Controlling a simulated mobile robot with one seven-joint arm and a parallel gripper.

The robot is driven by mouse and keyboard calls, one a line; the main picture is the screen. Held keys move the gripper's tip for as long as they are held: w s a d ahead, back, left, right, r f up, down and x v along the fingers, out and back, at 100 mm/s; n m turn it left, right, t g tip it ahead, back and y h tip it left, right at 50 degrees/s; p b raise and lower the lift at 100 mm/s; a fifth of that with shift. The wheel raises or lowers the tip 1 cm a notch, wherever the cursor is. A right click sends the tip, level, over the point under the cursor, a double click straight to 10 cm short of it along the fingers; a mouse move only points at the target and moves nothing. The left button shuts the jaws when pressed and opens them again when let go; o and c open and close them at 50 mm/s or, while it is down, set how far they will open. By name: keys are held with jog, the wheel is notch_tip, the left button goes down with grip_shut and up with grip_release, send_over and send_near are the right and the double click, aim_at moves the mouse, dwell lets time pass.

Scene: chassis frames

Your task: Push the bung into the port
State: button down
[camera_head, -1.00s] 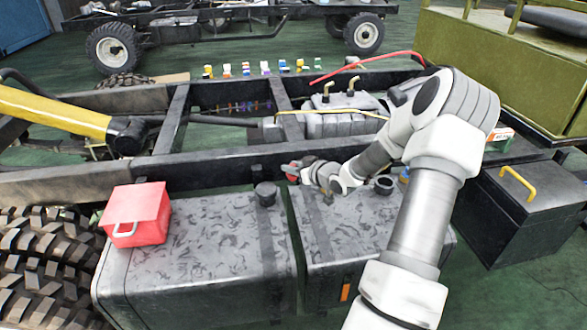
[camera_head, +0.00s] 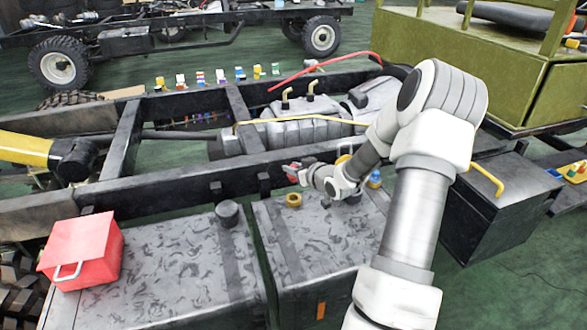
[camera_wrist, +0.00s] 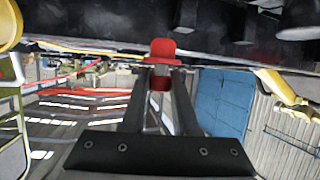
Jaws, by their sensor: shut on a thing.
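My gripper (camera_head: 300,173) is shut on a small red bung (camera_head: 290,173), just above the front right tank and beside the dark chassis rail. In the wrist view the bung (camera_wrist: 162,50) shows as a red flange and stem between the fingertips (camera_wrist: 161,75), with a dark surface behind it. A brass-coloured ring fitting (camera_head: 293,200) stands on the tank top just below my gripper in the head view. I cannot tell whether it is the port. The bung appears apart from this ring. My wrist hides part of the tank top.
A black cap (camera_head: 228,213) stands on the left tank (camera_head: 180,265), with a red box (camera_head: 82,252) at its left end. A blue-topped fitting (camera_head: 374,179) is right of my wrist. The chassis rail (camera_head: 190,182) runs close behind.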

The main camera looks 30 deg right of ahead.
dwell(0.3)
jog(key=shift+f+b, duration=2.15)
jog(key=shift+f, duration=0.75)
jog(key=shift+f+b, duration=1)
jog(key=shift+f, duration=0.55)
jog(key=c, duration=0.6)
grip_release()
jog(key=p+v, duration=0.5)
jog(key=v, duration=1.2)
jog(key=shift+s+r, duration=0.15)
